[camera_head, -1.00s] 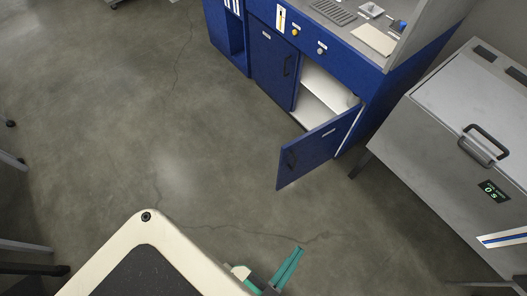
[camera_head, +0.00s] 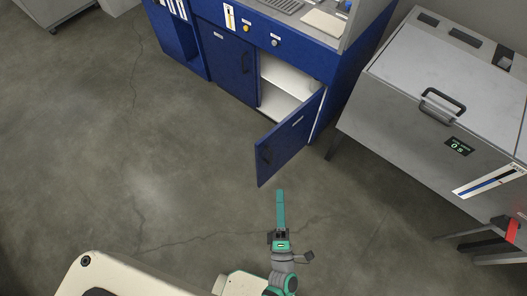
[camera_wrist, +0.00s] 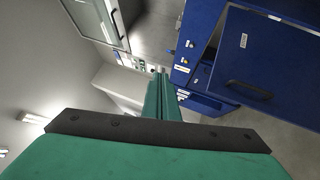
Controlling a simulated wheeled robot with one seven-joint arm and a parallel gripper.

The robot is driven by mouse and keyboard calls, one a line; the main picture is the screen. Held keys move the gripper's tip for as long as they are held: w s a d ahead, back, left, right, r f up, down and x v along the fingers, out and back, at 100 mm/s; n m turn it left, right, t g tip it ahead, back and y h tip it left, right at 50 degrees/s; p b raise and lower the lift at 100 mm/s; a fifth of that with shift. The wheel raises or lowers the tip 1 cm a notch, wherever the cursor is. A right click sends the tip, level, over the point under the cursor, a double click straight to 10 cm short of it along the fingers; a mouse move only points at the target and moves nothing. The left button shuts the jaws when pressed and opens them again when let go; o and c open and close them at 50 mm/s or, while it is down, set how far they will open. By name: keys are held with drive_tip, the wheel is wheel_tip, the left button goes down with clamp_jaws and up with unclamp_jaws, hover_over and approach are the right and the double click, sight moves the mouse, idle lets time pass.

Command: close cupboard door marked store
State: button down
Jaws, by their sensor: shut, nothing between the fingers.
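A blue cupboard door (camera_head: 287,139) stands swung open at the right of the blue cabinet in the head view. It has a dark handle near its free edge and a small pale label, too small to read. Behind it the white inside (camera_head: 290,85) of the cupboard shows. My gripper (camera_head: 280,193) is just in front of the door's lower free corner, apart from it as far as I can tell. Its teal fingers are together and empty. In the wrist view the fingers (camera_wrist: 161,97) point toward the room, and a blue door with a dark handle (camera_wrist: 249,90) is at right.
A second blue door (camera_head: 226,60) beside it is shut. A grey metal machine (camera_head: 440,90) with a handle and a lit display stands at the right. A red and dark object (camera_head: 512,230) is at the right edge. The floor on the left is clear.

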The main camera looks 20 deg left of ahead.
drive_tip(key=w+a+f+n+g+y, duration=0.2)
drive_tip(key=w+f+n+g+y, duration=0.2)
drive_tip(key=w+f+n+y, duration=0.7)
drive_tip(key=n+g+h, duration=0.3)
drive_tip(key=n+g, duration=0.4)
drive_tip(key=n, duration=0.7)
approach(258, 147)
drive_tip(key=x, duration=0.6)
drive_tip(key=shift+w+a+r, duration=0.1)
drive_tip(key=shift+a+r, duration=0.05)
drive_tip(key=shift+a, duration=0.1)
